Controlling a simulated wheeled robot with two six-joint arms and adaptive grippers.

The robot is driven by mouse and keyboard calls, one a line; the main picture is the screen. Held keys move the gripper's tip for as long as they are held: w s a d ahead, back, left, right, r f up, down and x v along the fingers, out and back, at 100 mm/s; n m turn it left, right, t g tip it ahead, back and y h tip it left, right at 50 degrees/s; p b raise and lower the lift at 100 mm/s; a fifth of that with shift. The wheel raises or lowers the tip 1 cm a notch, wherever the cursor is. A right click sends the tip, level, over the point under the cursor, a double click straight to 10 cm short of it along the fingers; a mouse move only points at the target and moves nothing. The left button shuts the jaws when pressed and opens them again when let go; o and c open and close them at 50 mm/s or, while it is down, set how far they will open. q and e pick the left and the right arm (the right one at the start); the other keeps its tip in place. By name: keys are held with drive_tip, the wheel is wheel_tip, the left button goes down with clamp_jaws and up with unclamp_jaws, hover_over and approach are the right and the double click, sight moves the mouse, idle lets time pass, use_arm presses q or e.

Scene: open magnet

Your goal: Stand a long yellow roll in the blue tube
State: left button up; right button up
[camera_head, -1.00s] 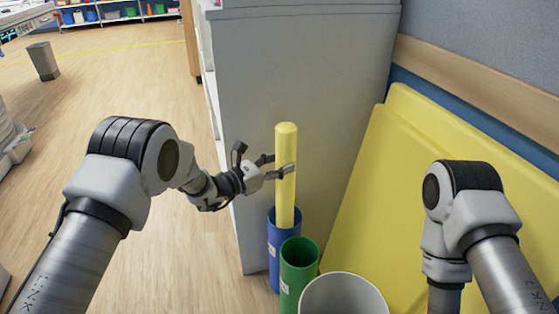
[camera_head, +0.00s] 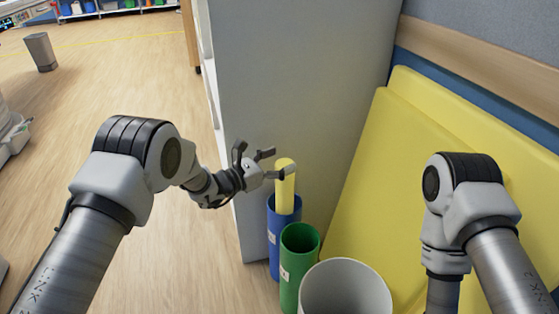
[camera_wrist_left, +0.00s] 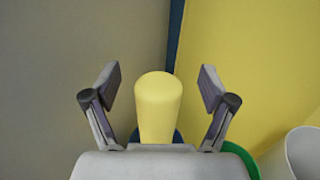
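The yellow roll (camera_head: 285,187) stands upright in the blue tube (camera_head: 283,235), with its upper part showing above the rim. Its lower part is hidden inside the tube. My left gripper (camera_head: 276,162) is at the roll's top. In the left wrist view the left gripper (camera_wrist_left: 160,92) is open, with one finger on each side of the roll (camera_wrist_left: 158,103) and a gap on both sides. The blue tube's rim (camera_wrist_left: 177,136) shows just behind the roll there. My right gripper is out of view; only my right arm shows in the head view.
A green tube (camera_head: 298,262) and a wide white bin (camera_head: 345,290) stand in front of the blue tube. A grey cabinet (camera_head: 290,80) is behind it. Large yellow panels (camera_head: 400,190) lean on the wall at right. Open wooden floor lies at left.

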use_arm(q)
drive_tip(key=shift+a, duration=0.1)
drive_tip(key=v, duration=1.1)
drive_tip(key=shift+s+a, duration=0.25)
drive_tip(key=shift+a, duration=0.05)
